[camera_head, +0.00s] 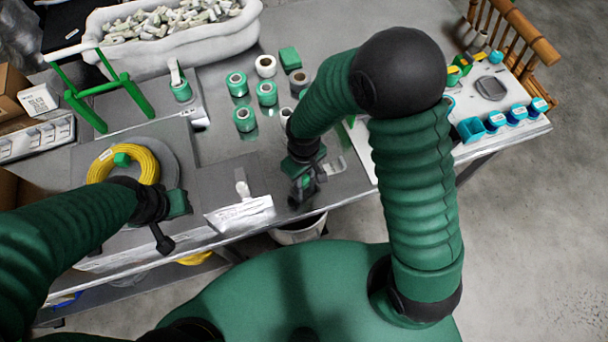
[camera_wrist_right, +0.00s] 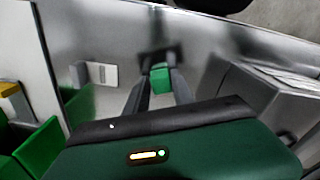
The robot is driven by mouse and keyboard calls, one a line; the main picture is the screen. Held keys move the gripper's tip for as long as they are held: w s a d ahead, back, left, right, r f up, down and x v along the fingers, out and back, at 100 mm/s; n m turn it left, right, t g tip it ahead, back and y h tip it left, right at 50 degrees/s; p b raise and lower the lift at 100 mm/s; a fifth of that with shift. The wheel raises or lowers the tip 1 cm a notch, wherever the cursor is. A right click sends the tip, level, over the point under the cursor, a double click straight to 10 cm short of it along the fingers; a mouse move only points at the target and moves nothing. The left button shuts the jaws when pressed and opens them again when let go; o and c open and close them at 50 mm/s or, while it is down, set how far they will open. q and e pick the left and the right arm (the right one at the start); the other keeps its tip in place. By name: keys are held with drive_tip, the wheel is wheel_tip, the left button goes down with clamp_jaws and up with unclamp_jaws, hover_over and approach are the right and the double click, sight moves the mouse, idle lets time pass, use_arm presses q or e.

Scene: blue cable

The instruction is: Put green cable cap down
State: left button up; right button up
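A small green cable cap (camera_wrist_right: 161,78) sits between the two fingers of my right gripper (camera_wrist_right: 160,86) in the right wrist view; the fingers appear to press on its sides. In the head view my right gripper (camera_head: 304,190) points down over the front part of the grey table, and the cap is hard to tell apart from the gripper there. My left gripper (camera_head: 166,236) is at the front left, beside the yellow cable coil; its fingers are not clear. A green block (camera_head: 122,159) lies at the middle of that coil (camera_head: 103,164).
Several green tape rolls (camera_head: 245,118) stand behind my right gripper. A white tub (camera_head: 166,62) of small parts is at the back left, near a green frame (camera_head: 81,96). A bin (camera_head: 299,231) stands below.

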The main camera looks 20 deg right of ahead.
use_arm(q)
drive_tip(key=shift+f, duration=0.15)
use_arm(e)
drive_tip(key=shift+s+f, duration=0.45)
drive_tip(key=shift+s, duration=0.05)
use_arm(q)
drive_tip(key=shift+r, duration=0.2)
use_arm(e)
drive_tip(key=shift+r, duration=0.3)
drive_tip(key=r+p, duration=0.1)
drive_tip(key=r, duration=0.2)
drive_tip(key=w+r+p, duration=0.1)
drive_tip(key=r, duration=0.1)
drive_tip(key=shift+w+a+r, duration=0.1)
drive_tip(key=shift+a+r, duration=0.05)
drive_tip(key=shift+r, duration=0.25)
wheel_tip(320, 180, up, 6)
drive_tip(key=p, duration=0.2)
use_arm(q)
drive_tip(key=r, duration=0.3)
drive_tip(key=shift+w+a, duration=0.1)
drive_tip(key=shift+w, duration=0.3)
use_arm(e)
drive_tip(key=s+d+r+m+t, duration=0.2)
drive_tip(key=s+d+m, duration=0.2)
drive_tip(key=d, duration=0.4)
drive_tip(key=shift+s+d+r+m, duration=0.25)
drive_tip(key=shift+r+m, duration=0.1)
drive_tip(key=shift+m, duration=0.05)
